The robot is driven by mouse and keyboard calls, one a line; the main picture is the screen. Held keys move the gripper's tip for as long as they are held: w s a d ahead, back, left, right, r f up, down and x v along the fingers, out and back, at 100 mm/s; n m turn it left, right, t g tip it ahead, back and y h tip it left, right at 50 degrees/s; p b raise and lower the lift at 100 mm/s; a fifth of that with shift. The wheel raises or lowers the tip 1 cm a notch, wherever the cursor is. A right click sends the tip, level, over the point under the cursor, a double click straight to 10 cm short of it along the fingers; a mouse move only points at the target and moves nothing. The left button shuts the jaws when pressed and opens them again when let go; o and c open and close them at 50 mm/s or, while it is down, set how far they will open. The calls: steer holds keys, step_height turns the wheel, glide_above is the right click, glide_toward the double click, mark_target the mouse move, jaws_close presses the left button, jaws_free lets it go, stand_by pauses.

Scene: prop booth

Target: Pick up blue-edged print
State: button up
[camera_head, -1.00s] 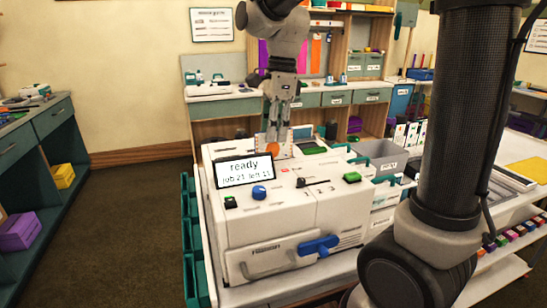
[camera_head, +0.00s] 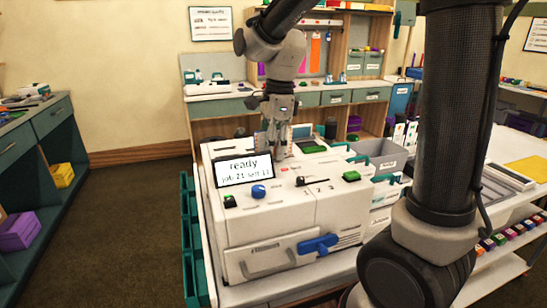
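My gripper (camera_head: 277,145) points down at the back of the large white printing machine (camera_head: 290,213), left of centre in the head view. Its fingertips are small and dark here, and I cannot tell whether they are open or shut. A pale patch (camera_head: 261,143) shows just left of the fingers; it may be part of a print, but I cannot make out a blue edge. A small grey-blue panel (camera_head: 302,132) stands just right of the gripper, behind the machine's top. The machine's screen (camera_head: 243,169) reads "ready" with a job line below.
A grey bin (camera_head: 383,154) stands to the right of the machine. Teal trays (camera_head: 190,240) hang along its left side. A shelf unit with drawers (camera_head: 222,106) stands behind. My dark arm column fills the right foreground. The floor at left is clear.

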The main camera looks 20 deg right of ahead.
stand_by(0.3)
jaws_close()
step_height(320, 180, up, 10)
steer(key=shift+r, duration=0.25)
stand_by(0.4)
